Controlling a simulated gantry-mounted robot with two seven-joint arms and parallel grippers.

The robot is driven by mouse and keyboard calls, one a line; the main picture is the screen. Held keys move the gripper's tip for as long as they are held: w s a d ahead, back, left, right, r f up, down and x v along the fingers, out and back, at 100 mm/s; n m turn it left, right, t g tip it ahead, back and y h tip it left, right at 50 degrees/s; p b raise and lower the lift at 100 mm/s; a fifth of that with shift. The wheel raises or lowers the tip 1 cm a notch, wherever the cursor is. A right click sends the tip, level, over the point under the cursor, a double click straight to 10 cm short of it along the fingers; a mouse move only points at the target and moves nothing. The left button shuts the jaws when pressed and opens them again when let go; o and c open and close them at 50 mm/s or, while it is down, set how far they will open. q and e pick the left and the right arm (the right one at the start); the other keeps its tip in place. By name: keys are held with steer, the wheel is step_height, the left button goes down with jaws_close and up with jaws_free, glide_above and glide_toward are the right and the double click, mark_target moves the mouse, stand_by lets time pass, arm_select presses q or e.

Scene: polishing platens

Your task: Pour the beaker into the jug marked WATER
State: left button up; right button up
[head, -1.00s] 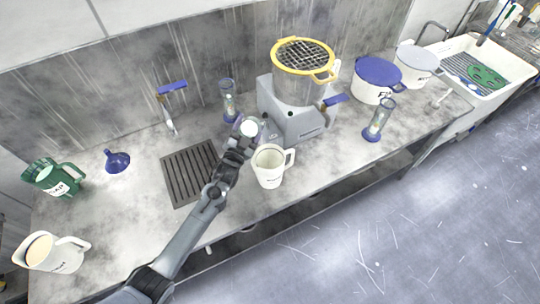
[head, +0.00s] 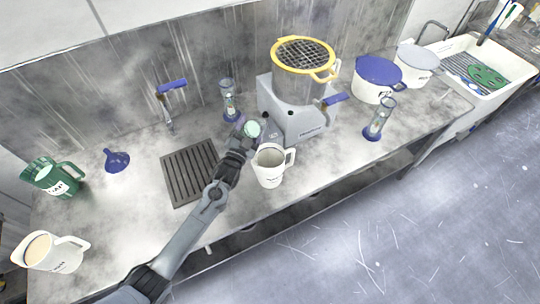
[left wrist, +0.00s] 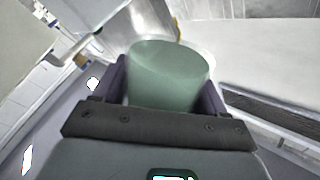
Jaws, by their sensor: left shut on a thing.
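My left gripper (head: 247,130) is shut on the beaker (head: 252,129), a small clear vessel with pale green contents. In the left wrist view the beaker (left wrist: 168,75) sits between the two dark fingers (left wrist: 165,95), and its green contents show a slanted surface. In the head view the beaker is just behind and left of a white jug (head: 268,172), above the counter. That jug stands upright with its handle to the right; its label is too small to read. Another white jug (head: 50,255) with beige contents stands at the lower left. My right gripper is not in view.
A green jug (head: 50,178) and blue funnel (head: 117,160) stand at the left. A grey machine (head: 290,120) with a yellow-rimmed sieve stands behind the white jug. Glass cylinders (head: 229,100) and (head: 378,120) stand upright.

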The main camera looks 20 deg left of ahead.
arm_select(q)
steer(key=shift+m, duration=0.3)
steer(key=shift+d+f+m+b, duration=0.1)
steer(key=shift+f+m+b, duration=0.05)
steer(key=shift+m+b, duration=0.35)
steer(key=shift+f+m+t+h+b, duration=0.15)
steer(key=shift+m+t+h+b, duration=0.15)
steer(key=shift+m+b, duration=0.15)
stand_by(0.4)
steer(key=shift+f+m+b, duration=0.2)
steer(key=shift+m+b, duration=0.2)
steer(key=shift+m, duration=0.45)
steer(key=shift+f+m+h+b, duration=0.2)
steer(key=shift+m+h+b, duration=0.35)
steer(key=shift+m, duration=0.25)
stand_by(0.4)
steer(key=shift+r+m, duration=0.15)
steer(key=shift+m, duration=0.15)
steer(key=shift+d+r+m+h, duration=0.1)
steer(key=shift+r+m+h, duration=0.25)
steer(key=shift+m, duration=0.45)
steer(key=shift+s+d+r+m, duration=0.1)
steer(key=shift+d+r+m, duration=0.15)
steer(key=shift+d+m, duration=0.2)
stand_by(0.5)
steer(key=shift+s+d+r+m+h+p, duration=0.1)
steer(key=shift+d+r+m+h+p, duration=0.25)
steer(key=shift+m, duration=0.3)
